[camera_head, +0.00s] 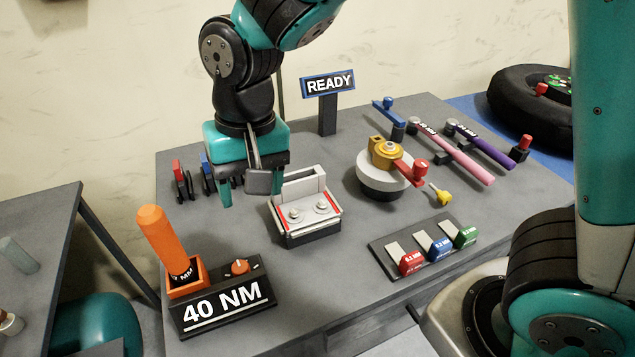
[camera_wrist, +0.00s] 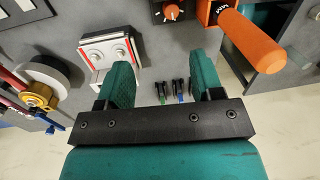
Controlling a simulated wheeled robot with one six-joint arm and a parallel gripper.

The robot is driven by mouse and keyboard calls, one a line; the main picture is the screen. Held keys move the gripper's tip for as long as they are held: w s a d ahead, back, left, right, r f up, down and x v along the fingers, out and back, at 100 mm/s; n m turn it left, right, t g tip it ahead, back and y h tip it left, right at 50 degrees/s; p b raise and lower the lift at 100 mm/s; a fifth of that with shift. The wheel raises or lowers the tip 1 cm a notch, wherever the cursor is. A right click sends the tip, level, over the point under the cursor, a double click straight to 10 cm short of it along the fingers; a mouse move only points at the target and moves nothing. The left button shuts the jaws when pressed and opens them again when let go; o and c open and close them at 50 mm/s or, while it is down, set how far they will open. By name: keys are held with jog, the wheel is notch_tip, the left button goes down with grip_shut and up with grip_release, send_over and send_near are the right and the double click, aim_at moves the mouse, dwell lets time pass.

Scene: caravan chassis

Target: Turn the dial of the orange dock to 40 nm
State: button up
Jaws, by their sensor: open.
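The orange dock (camera_head: 187,278) stands at the front left of the table and holds an orange-handled tool (camera_head: 163,238) upright at a tilt. Its orange dial (camera_head: 240,267) sits on the dark base to the right of the socket, above a sign (camera_head: 222,304) reading 40 NM. The dial also shows in the wrist view (camera_wrist: 172,12), at the top edge. My gripper (camera_head: 248,190) is open and empty, behind the dock and left of the grey two-knob block. In the wrist view its two teal fingers (camera_wrist: 160,85) are apart, with nothing between them. It does not touch the dial.
The grey block (camera_head: 304,222) with red stripes stands right of my gripper. Small red and blue clips (camera_head: 192,178) are left of it. A round yellow-topped fixture (camera_head: 385,165), a rack of coloured blocks (camera_head: 425,248), pink and purple tools (camera_head: 460,160) and a READY sign (camera_head: 328,86) lie farther right.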

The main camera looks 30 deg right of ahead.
jog(key=s+d+r+n+y, duration=0.2)
jog(key=s+d+r+n, duration=0.3)
jog(key=s, duration=0.4)
jog(key=shift+s+d, duration=0.15)
jog(key=shift+d, duration=0.25)
